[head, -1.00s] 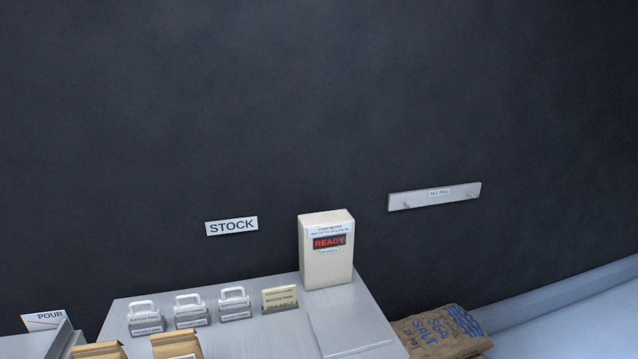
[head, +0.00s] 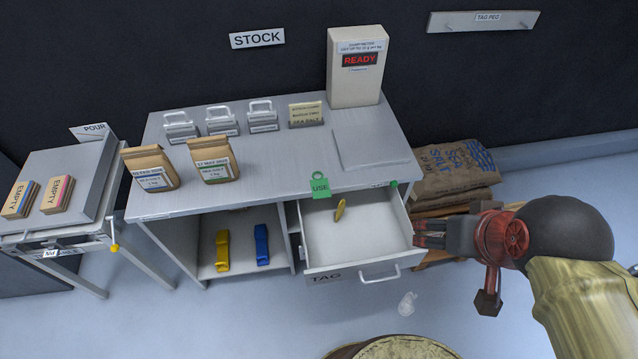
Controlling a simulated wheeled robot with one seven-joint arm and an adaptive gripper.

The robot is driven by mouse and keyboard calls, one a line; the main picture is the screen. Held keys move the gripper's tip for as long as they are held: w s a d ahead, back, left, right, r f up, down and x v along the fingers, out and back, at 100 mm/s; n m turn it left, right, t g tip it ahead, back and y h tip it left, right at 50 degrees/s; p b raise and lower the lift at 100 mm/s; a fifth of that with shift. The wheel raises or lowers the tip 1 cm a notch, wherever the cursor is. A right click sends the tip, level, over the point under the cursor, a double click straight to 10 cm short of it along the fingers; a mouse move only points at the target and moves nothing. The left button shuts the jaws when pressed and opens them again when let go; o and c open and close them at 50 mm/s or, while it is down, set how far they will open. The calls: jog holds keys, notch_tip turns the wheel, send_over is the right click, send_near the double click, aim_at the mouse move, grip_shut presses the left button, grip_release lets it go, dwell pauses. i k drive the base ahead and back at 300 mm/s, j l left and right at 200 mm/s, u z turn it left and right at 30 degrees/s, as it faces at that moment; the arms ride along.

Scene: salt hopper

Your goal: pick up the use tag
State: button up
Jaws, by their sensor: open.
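The green use tag (head: 320,188), lettered USE with a ring at its top, shows at the front edge of the grey bench (head: 285,160). It is above the left part of the open drawer (head: 340,255), whose front reads TAG. I cannot tell whether it hangs or rests there. My gripper (head: 418,234) is open, with its reddish fingers pointing left at the drawer's right side. It is well to the right of the tag and lower in the picture. The fingers are small, and I see nothing between them.
A yellow piece (head: 341,210) is in the drawer. Two paper bags (head: 214,160) stand on the bench, left of the tag. A meter box (head: 356,75) reads READY. A salt sack (head: 455,170) is behind my gripper. Yellow and blue scoop-like things (head: 262,245) sit on the lower shelf.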

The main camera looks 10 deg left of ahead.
aim_at(320, 187)
jog(key=i+j, duration=0.2)
jog(key=j, duration=0.15)
jog(key=i+j+u, duration=0.1)
jog(key=j, duration=0.25)
jog(key=i+j, duration=0.3)
jog(key=k+j+u, duration=0.05)
